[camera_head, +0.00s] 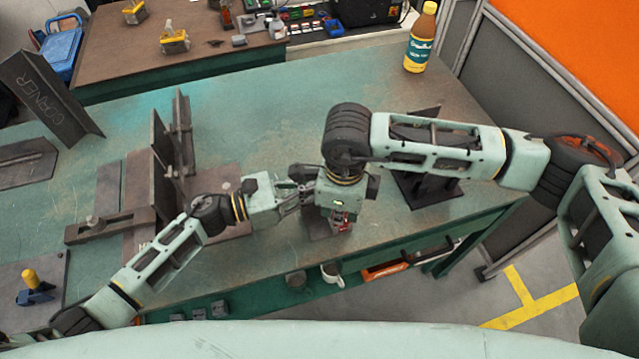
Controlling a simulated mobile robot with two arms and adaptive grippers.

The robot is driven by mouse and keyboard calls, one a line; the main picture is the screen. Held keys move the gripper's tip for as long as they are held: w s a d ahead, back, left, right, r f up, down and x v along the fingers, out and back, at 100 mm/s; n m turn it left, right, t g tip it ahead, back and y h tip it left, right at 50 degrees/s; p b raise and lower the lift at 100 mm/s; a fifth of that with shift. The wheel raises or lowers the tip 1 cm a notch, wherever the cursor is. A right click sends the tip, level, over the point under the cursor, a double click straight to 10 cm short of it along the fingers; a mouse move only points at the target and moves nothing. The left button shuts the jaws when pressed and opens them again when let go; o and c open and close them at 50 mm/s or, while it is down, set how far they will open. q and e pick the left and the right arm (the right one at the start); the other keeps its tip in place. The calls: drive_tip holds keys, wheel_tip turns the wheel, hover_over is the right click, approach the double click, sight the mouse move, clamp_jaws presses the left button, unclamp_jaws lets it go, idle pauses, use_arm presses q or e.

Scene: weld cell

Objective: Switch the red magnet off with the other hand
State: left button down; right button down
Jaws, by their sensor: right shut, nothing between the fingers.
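A small patch of red (343,222), which looks like part of the red magnet, shows just below my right gripper near the front edge of the green table (260,115). Most of it is hidden by that gripper. My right gripper (337,212) points down over it and is shut with nothing between its fingers; whether it touches the red part I cannot tell. My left gripper (300,190) reaches in from the left, close beside the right gripper. Its fingertips are partly hidden, so I cannot tell whether it is open or shut on something.
Dark steel plates and an upright fixture (165,145) stand left of my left gripper. A dark angled stand (425,185) is behind my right forearm. A bottle (420,38) stands at the far right corner. An angle plate marked CORNER (45,95) is far left. The table's back middle is clear.

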drive_tip(key=shift+w+a, duration=0.1)
drive_tip(key=shift+a, duration=0.3)
idle(0.8)
use_arm(q)
drive_tip(key=shift+s, duration=0.1)
use_arm(e)
drive_tip(key=shift+w+a, duration=0.5)
idle(0.9)
use_arm(q)
drive_tip(key=shift+f, duration=0.1)
use_arm(e)
drive_tip(key=shift+s+d, duration=0.1)
drive_tip(key=shift+s, duration=0.1)
drive_tip(key=shift+s+d, duration=0.1)
drive_tip(key=shift+s, duration=0.1)
wheel_tip(320, 180, up, 7)
idle(0.6)
idle(0.8)
wheel_tip(320, 180, up, 8)
idle(0.4)
